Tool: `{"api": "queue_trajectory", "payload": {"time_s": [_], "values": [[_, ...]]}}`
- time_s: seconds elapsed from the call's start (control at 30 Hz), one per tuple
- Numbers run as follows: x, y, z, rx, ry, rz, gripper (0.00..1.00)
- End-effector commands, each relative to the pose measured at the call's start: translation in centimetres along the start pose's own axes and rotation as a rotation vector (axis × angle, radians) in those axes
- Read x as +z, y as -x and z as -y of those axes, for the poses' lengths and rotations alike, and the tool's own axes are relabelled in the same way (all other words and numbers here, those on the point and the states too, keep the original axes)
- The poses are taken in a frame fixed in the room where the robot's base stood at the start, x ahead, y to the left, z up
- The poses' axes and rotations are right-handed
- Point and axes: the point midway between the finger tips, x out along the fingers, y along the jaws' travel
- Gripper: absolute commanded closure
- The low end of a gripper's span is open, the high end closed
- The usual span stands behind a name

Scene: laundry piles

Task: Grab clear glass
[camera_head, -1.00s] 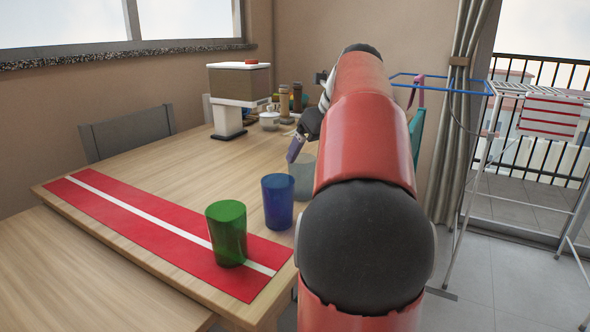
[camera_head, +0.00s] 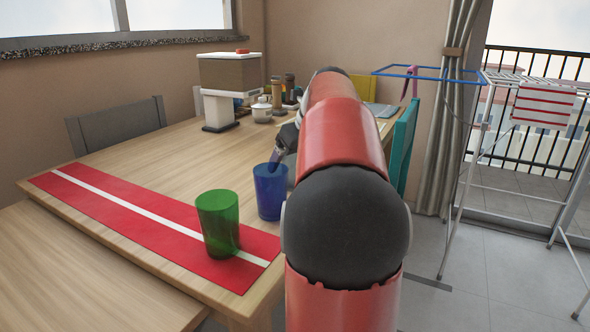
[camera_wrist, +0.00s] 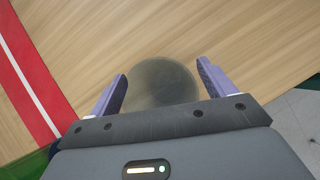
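The clear glass (camera_wrist: 160,82) shows in the wrist view as a round, greyish see-through shape on the table. It lies between the two purple fingers of my gripper (camera_wrist: 162,68), which are spread open with a gap on each side. In the head view the clear glass is mostly hidden behind the blue glass and my arm. There my gripper (camera_head: 276,158) points down just behind the blue glass (camera_head: 270,192). The green glass (camera_head: 218,222) stands upright on the red runner, nearer and to the left.
The red runner (camera_head: 110,215) with a white stripe lies along the wooden table's (camera_head: 160,155) near left side. A coffee machine (camera_head: 222,90) and jars (camera_head: 276,95) stand at the back. A drying rack (camera_head: 478,150) stands right on the floor. The table's middle is clear.

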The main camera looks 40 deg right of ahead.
Motion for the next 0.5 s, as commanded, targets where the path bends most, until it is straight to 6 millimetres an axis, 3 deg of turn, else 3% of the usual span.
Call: {"api": "queue_trajectory", "payload": {"time_s": [0.07, 0.33, 0.5], "values": [[0.01, 0.02, 0.0, 0.0, 0.0, 0.0, 0.29], [0.01, 0.03, 0.0, 0.0, 0.0, 0.0, 0.64], [0.03, 0.07, 0.01, -0.001, 0.0, 0.001, 0.67]]}}
